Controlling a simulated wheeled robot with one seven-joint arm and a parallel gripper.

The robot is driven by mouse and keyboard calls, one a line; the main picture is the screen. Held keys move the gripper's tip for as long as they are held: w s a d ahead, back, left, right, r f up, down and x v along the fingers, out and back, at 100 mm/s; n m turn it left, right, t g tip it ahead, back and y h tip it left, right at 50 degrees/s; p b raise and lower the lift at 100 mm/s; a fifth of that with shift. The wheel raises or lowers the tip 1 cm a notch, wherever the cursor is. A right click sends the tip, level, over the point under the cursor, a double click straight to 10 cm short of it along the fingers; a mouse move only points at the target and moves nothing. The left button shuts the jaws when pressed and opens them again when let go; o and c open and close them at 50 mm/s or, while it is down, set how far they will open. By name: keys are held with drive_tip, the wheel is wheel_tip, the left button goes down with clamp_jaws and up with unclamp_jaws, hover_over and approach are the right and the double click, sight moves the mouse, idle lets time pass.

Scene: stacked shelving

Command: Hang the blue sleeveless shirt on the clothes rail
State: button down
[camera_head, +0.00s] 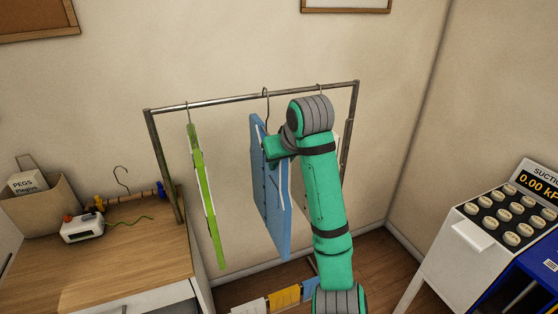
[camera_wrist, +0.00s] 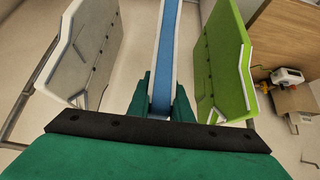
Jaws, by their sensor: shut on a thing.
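The blue sleeveless shirt (camera_head: 267,190) is upright beneath the clothes rail (camera_head: 225,101), between a green garment and a pale one. Its hanger hook (camera_head: 266,93) is at the height of the rail bar; I cannot tell whether it rests on the bar. My gripper (camera_head: 277,148) is shut on the shirt's upper part, just below the hook. In the wrist view the shirt (camera_wrist: 168,50) stands edge-on between my gripper's fingers (camera_wrist: 162,103). My arm hides part of the rail's right side in the head view.
A green garment (camera_head: 203,195) hangs left of the shirt. A pale garment (camera_wrist: 85,48) hangs on the other side, mostly hidden by my arm in the head view. A wooden desk (camera_head: 120,255) stands at left, a button console (camera_head: 500,220) at right. Folded items (camera_head: 285,296) lie low beneath the rail.

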drive_tip(key=shift+w, duration=0.1)
idle(0.3)
drive_tip(key=shift+w+a, duration=0.55)
drive_tip(key=shift+w, duration=1)
drive_tip(key=shift+w+a, duration=0.5)
drive_tip(key=shift+w, duration=1)
drive_tip(key=shift+w+a, duration=0.55)
drive_tip(key=shift+w, duration=1)
drive_tip(key=shift+f, duration=2.25)
drive_tip(key=c, duration=1.6)
unclamp_jaws()
drive_tip(key=shift+r, duration=0.1)
drive_tip(key=shift+v, duration=2.9)
